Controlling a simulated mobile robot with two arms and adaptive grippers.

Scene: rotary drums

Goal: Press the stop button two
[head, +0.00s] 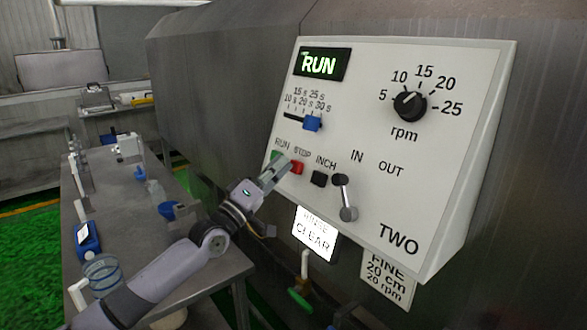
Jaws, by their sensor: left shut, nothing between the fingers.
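The white control panel (456,170) marked TWO is mounted on the metal drum housing. Its display (322,64) reads RUN in green. The red stop button (296,168) sits under the STOP label, between the green run button (275,156) and the black inch button (319,179). My left gripper (283,168) is shut and empty, with its fingertips at the stop button's left side, partly in front of the run button. I cannot tell whether the fingertips touch the stop button. My right gripper is not in view.
A black-and-silver lever (346,198) is right of the inch button. A blue slider (312,123) and black rpm knob (409,105) are above. A lit CLEAR sign (315,234) hangs below. A metal table (200,262) with several items stands at left.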

